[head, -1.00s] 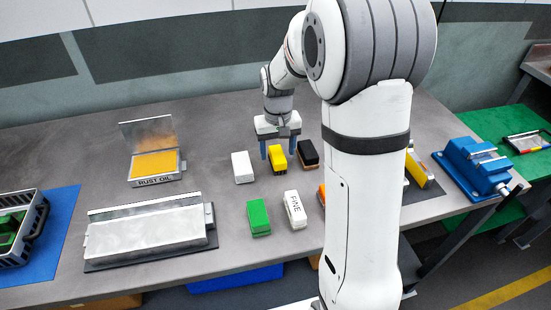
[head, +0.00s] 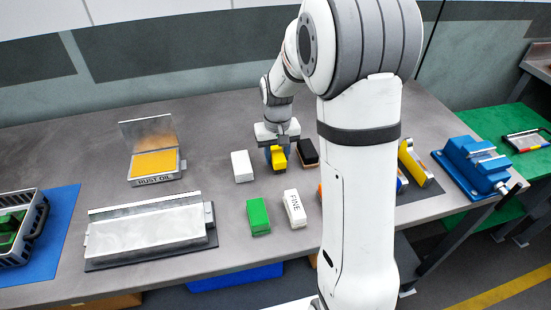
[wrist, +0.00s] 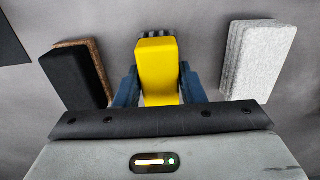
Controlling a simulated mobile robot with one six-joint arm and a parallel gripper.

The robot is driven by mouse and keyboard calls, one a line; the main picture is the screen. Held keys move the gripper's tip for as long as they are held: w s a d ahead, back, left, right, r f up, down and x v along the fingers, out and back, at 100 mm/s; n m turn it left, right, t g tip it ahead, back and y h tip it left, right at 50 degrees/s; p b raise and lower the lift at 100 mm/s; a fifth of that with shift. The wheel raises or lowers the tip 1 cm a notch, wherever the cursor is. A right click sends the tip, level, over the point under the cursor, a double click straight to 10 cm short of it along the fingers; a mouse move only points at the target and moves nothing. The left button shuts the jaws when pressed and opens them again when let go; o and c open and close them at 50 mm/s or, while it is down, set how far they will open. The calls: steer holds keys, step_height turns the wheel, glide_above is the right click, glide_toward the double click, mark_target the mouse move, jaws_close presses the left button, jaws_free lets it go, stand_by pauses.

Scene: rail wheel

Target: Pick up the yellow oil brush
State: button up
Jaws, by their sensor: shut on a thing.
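The yellow oil brush (head: 279,158) is a small yellow block on the grey table, between a white block and a black brush. My gripper (head: 276,156) is lowered over it and shut on it. In the wrist view the yellow oil brush (wrist: 158,66) stands between the two blue fingers of my gripper (wrist: 158,88), one on each side. Its lower part is hidden by the gripper body in the wrist view. I cannot tell any gap between it and the table.
A white block (head: 242,166) lies left and a black brush (head: 308,152) right, both close. A green block (head: 258,217) and a white block marked FINE (head: 295,208) are in front. A rust oil box (head: 155,165) and a metal tray (head: 150,230) stand left.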

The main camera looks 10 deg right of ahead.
mark_target(277, 152)
steer(key=shift+c, duration=0.4)
step_height(277, 152, up, 10)
steer(key=shift+r+b, duration=0.1)
steer(key=shift+b, duration=0.2)
steer(key=o, duration=0.4)
steer(key=shift+c, duration=1.4)
